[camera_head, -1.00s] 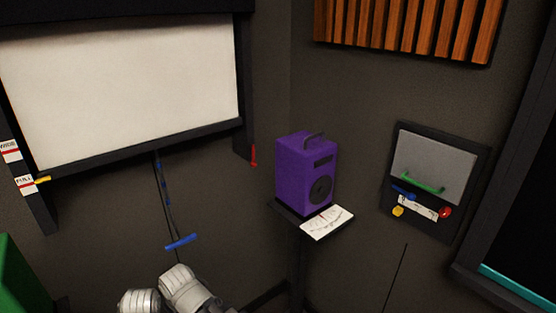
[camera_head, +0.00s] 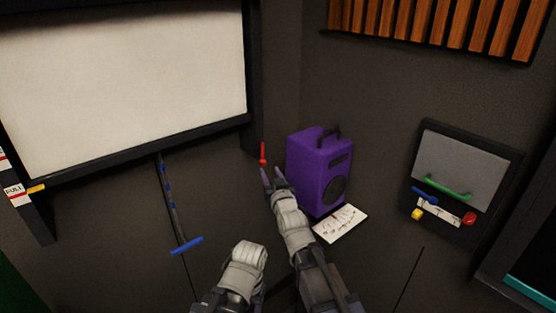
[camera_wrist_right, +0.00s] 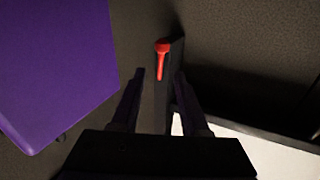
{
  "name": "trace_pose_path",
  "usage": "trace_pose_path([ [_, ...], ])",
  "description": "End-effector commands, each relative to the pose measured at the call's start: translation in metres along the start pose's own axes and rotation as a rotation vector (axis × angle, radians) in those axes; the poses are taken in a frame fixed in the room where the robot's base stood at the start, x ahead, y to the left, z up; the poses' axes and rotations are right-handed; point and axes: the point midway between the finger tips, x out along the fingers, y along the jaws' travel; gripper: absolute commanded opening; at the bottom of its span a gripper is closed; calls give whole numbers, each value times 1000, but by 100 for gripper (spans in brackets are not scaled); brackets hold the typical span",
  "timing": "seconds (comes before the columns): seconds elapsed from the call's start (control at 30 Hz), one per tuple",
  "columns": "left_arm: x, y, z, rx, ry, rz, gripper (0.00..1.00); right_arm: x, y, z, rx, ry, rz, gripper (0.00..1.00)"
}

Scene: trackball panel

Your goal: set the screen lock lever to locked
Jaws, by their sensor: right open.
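The screen lock lever is a small red lever (camera_head: 263,154) at the lower right corner of the screen's dark frame. In the head view it stands upright, its wider end low. In the right wrist view the red lever (camera_wrist_right: 162,62) lies ahead, in line with the gap between my fingers. My right gripper (camera_head: 272,177) is open and empty, just below the lever in the head view. In the wrist view its two fingertips (camera_wrist_right: 159,75) flank the lever's near end; I cannot tell whether they touch it. My left gripper is not in view.
A purple speaker (camera_head: 318,168) stands close to the right of my right gripper, with a white dial card (camera_head: 341,223) before it. The white screen (camera_head: 120,85) is at left. A blue pull handle (camera_head: 187,246) hangs below it. A wall panel (camera_head: 463,165) is at right.

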Motion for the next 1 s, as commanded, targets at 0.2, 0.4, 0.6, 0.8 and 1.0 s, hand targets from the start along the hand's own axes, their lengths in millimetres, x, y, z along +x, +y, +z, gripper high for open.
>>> trace_pose_path([
  [0.2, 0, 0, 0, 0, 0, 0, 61, 10, 0, 0, 0, -2, 0, 45],
  [0.4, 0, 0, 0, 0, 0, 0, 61, 36, 0, 1, 0, -3, 0, 45],
  [0.6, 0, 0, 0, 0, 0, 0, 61, 67, 0, 1, -1, -3, 0, 45],
  [0.8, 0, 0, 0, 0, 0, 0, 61, 79, 0, 1, -1, -3, 0, 45],
  [1.0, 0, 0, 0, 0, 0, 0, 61, 78, 0, 1, -1, -3, 0, 45],
])
